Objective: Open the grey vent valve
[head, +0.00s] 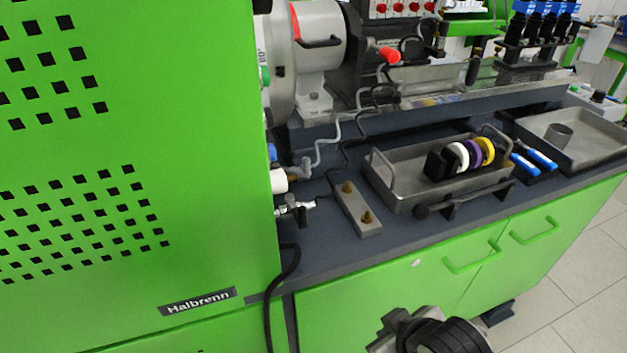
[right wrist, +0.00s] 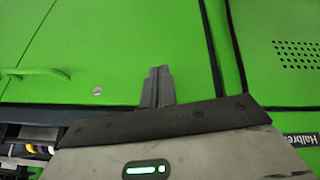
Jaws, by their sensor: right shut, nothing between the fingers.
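A small silver-grey valve fitting (head: 294,208) sticks out at the right edge of the tall green cabinet, just above the dark bench top. It is small in the head view, so I cannot tell how its handle stands. My right gripper (head: 388,337) is low in front of the green bench doors, below and to the right of the fitting and well apart from it. In the right wrist view its fingers (right wrist: 157,72) are together and empty, against a background of green panels. The valve does not show there. My left gripper is not in view.
The tall green cabinet (head: 120,140) fills the left. A black cable (head: 283,290) hangs down its edge. On the bench lie a grey block with two brass fittings (head: 360,212) and a metal tray (head: 400,190) with coloured rings. Door handles (head: 473,258) project from the front.

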